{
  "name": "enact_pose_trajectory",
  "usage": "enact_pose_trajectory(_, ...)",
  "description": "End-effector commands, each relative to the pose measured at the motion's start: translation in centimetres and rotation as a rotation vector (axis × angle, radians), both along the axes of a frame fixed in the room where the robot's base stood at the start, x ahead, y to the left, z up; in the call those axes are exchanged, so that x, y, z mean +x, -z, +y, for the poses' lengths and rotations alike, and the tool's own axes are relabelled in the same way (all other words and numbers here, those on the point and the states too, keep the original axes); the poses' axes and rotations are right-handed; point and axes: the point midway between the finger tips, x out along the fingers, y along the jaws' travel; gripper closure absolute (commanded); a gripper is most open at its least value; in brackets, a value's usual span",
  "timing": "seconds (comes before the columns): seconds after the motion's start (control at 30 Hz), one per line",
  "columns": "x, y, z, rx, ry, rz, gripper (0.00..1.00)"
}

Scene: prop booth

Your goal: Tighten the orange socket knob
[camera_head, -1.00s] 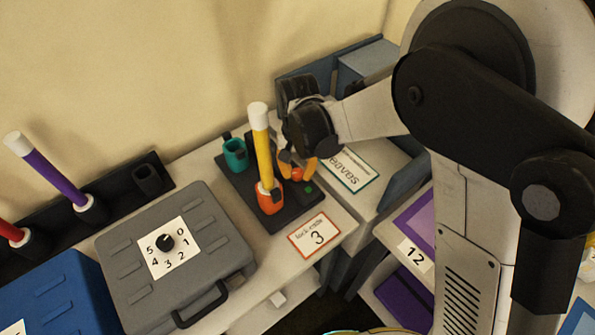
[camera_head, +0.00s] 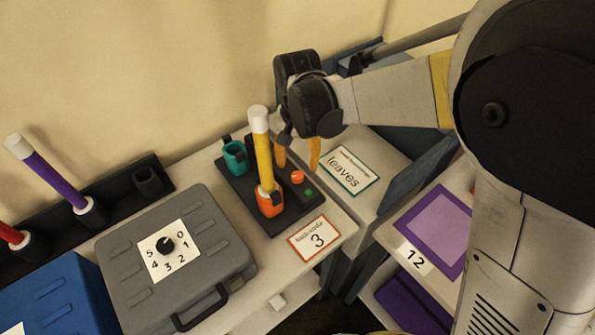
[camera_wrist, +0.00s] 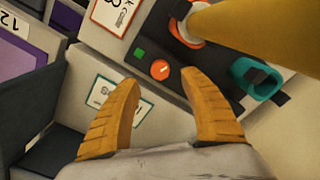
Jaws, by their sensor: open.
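A small round orange knob (camera_head: 297,177) with a pale slot mark sits on a black base (camera_head: 246,198). It also shows in the wrist view (camera_wrist: 160,70). Beside it is an orange socket (camera_head: 269,204) with a yellow, white-topped rod (camera_head: 262,150) upright in it. My gripper (camera_head: 297,155) is open and empty, with its two orange fingers pointing down just behind and above the knob in the head view. In the wrist view my fingertips (camera_wrist: 163,80) are spread on either side of the knob, apart from it.
A small green square (camera_head: 308,192) lies next to the knob. A teal socket (camera_head: 235,156) stands empty on the same base. The tall yellow rod stands close to my gripper. A grey case (camera_head: 175,255) with a dial is at left, and a "leaves" card (camera_head: 348,171) at right.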

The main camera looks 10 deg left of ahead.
Motion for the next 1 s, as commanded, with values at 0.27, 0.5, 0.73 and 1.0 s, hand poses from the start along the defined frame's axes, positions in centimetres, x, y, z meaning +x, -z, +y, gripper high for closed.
enact_pose_trajectory(0.27,0.0,-5.1,0.0,0.000,0.000,0.000,0.48)
enact_pose_trajectory(0.5,0.0,-6.3,0.0,0.000,0.000,0.000,0.48)
enact_pose_trajectory(0.73,0.0,-6.2,0.0,0.000,0.000,0.000,0.48)
enact_pose_trajectory(1.0,0.0,-7.1,-1.5,0.010,0.006,-0.017,0.48)
